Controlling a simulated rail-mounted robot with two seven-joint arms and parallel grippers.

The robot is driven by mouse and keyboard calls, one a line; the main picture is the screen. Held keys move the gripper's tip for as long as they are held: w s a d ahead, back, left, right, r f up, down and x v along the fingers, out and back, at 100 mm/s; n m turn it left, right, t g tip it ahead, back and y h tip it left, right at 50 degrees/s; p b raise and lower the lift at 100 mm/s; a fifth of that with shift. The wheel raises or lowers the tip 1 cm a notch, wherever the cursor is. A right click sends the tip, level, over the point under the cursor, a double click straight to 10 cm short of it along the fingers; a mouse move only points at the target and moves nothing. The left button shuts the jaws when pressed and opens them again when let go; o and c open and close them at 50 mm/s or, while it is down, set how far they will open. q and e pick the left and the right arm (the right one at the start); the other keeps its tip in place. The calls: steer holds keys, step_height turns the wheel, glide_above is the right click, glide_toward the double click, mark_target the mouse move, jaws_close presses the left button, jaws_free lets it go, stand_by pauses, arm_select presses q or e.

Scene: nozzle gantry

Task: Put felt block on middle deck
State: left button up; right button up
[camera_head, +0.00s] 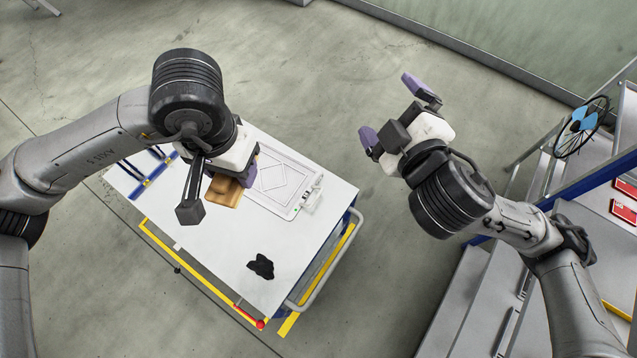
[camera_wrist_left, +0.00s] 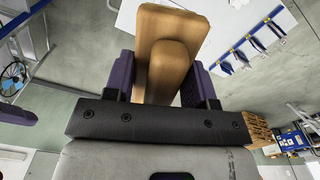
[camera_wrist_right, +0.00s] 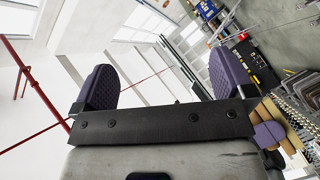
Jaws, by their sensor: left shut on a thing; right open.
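A tan block with a raised, rounded grip, which looks like the felt block (camera_head: 223,190), is in my left gripper (camera_wrist_left: 160,80). In the left wrist view the block (camera_wrist_left: 165,55) sits between the purple fingers, which are shut on it. In the head view it is over the white cart top (camera_head: 225,245), partly hidden by the left gripper; I cannot tell whether it touches the surface. My right gripper (camera_head: 390,112) is open and empty, above the floor to the right of the cart. Which surface is the middle deck I cannot tell.
A white panel with a diamond outline (camera_head: 270,182) lies on the cart. A black crumpled cloth (camera_head: 260,266) lies near the front. A blue rack (camera_head: 150,172) is at the left edge. Grey steps with a blue rail (camera_head: 590,185) and red boxes (camera_head: 622,211) stand right.

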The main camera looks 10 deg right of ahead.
steer(key=s+a+f+n+g+y, duration=0.35)
steer(key=a+f+n+y, duration=0.3)
steer(key=n, duration=0.85)
steer(key=s+a+r+n+g+y, duration=0.1)
steer(key=s+a+n+g+y, duration=0.1)
steer(key=n, duration=0.8)
steer(key=s+a+r+n+g+y, duration=0.2)
steer(key=s+a+n+y, duration=0.1)
steer(key=n, duration=0.7)
steer(key=shift+s+a+n+y, duration=0.35)
steer(key=shift+s+y, duration=0.35)
steer(key=shift+y, duration=0.25)
steer(key=shift+a+g, duration=0.1)
steer(key=shift+g, duration=0.15)
